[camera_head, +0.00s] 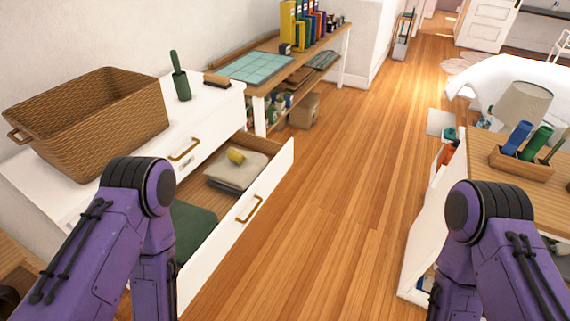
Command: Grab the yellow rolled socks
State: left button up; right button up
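The yellow rolled socks (236,156) lie on top of a folded grey cloth (236,172) in the open drawer (245,204) of the white dresser. They sit toward the far end of the drawer. My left arm comes in at the lower left, in front of the near part of the drawer, and my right arm comes in at the lower right. Both arms bend downward, and neither gripper shows in the picture.
A dark green folded cloth (194,231) lies in the drawer's near part. A wicker basket (92,120), a green bottle-like object (180,80) and a brush (217,81) stand on the dresser top. A wooden-topped unit (500,190) is at right. The wooden floor (350,180) between is clear.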

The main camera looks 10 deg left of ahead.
aim_at(234, 156)
jog(key=z, duration=0.5)
jog(key=i, duration=2.15)
jog(key=u, duration=1.3)
jog(key=i, duration=1)
jog(key=u, duration=0.95)
